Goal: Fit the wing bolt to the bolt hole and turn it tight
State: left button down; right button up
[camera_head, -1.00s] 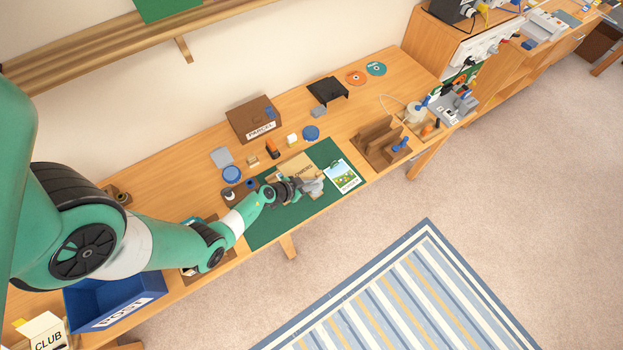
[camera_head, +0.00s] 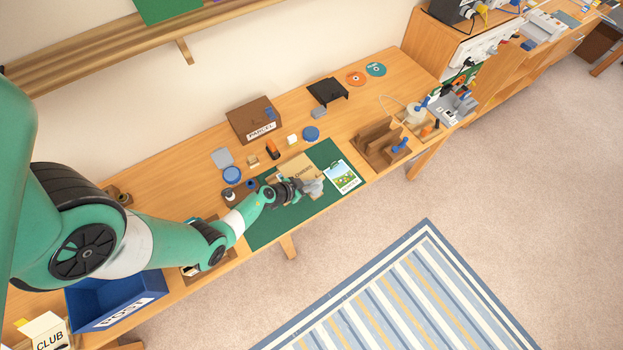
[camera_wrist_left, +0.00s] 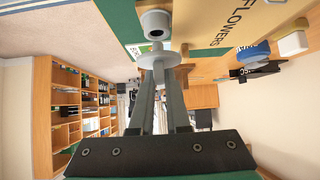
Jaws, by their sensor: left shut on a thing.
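My left gripper (camera_head: 301,188) reaches in from the left over the green mat (camera_head: 270,228). In the left wrist view my left gripper's fingers (camera_wrist_left: 160,75) are closed together on a grey piece with a round disc (camera_wrist_left: 163,60), which looks like the wing bolt. Just beyond the disc is a pale grey round boss (camera_wrist_left: 155,24) with a dark hole, likely the bolt hole. I cannot tell whether bolt and boss touch. In the head view a grey piece (camera_head: 314,187) shows beside my fingertips. My right gripper is not in view.
A FLOWERS box (camera_head: 297,168) lies on the mat behind the gripper, and a picture card (camera_head: 341,176) lies to the right. A PARCEL box (camera_head: 253,119), blue lids and small blocks stand behind. A wooden rack (camera_head: 381,148) is right, a blue POST tray (camera_head: 115,300) left.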

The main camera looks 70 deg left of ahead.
pick_arm(q)
jog(key=shift+f+b, duration=1.25)
jog(key=shift+f, duration=0.45)
jog(key=c, duration=0.8)
grip_release()
jog(key=shift+r, duration=0.1)
jog(key=p+v, duration=0.8)
jog(key=v, duration=0.3)
jog(key=shift+s+d+r, duration=0.1)
jog(key=shift+s+r, duration=0.1)
jog(key=shift+r, duration=0.05)
